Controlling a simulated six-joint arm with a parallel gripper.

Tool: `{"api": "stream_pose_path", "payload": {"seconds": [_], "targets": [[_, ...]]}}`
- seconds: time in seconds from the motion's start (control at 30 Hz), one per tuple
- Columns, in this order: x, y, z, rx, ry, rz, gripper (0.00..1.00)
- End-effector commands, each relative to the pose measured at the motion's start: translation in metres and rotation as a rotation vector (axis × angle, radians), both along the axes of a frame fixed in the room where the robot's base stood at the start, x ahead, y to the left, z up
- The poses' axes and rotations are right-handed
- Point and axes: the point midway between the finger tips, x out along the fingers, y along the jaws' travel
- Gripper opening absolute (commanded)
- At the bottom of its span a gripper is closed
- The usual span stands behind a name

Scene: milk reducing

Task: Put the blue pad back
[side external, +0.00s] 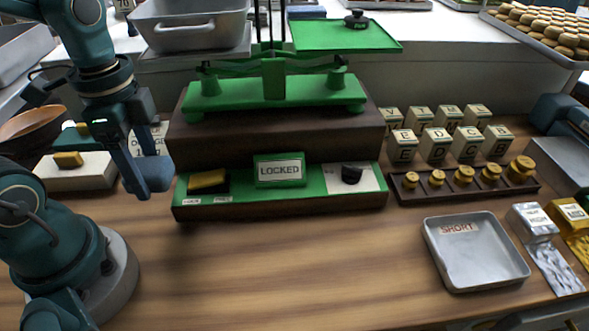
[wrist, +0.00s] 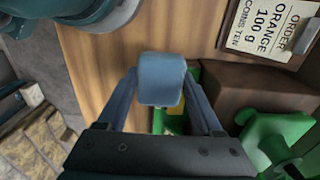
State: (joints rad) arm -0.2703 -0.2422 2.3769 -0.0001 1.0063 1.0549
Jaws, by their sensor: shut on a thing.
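The blue pad (side external: 158,174) is a rounded grey-blue block. My gripper (side external: 146,172) is shut on it and holds it just left of the green-topped base of the balance scale. In the wrist view the blue pad (wrist: 161,80) sits between the two fingertips (wrist: 162,92), which press on its sides. The pad appears to be held above the wooden bench. Its underside is hidden.
The green scale (side external: 275,85) stands on a brown block; its front panel has a LOCKED sign (side external: 279,170), a yellow lever (side external: 208,181) and a black knob (side external: 352,173). A white box (side external: 75,178) lies left. A SHORT tray (side external: 476,270) lies right. The front-middle bench is clear.

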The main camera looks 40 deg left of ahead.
Motion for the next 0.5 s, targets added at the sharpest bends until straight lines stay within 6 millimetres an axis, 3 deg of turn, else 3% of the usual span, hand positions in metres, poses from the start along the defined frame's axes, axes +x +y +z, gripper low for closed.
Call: {"api": "stream_pose_path", "payload": {"seconds": [0.5], "targets": [[-0.005,-0.070,-0.042,0.001,0.006,-0.011,0.23]]}}
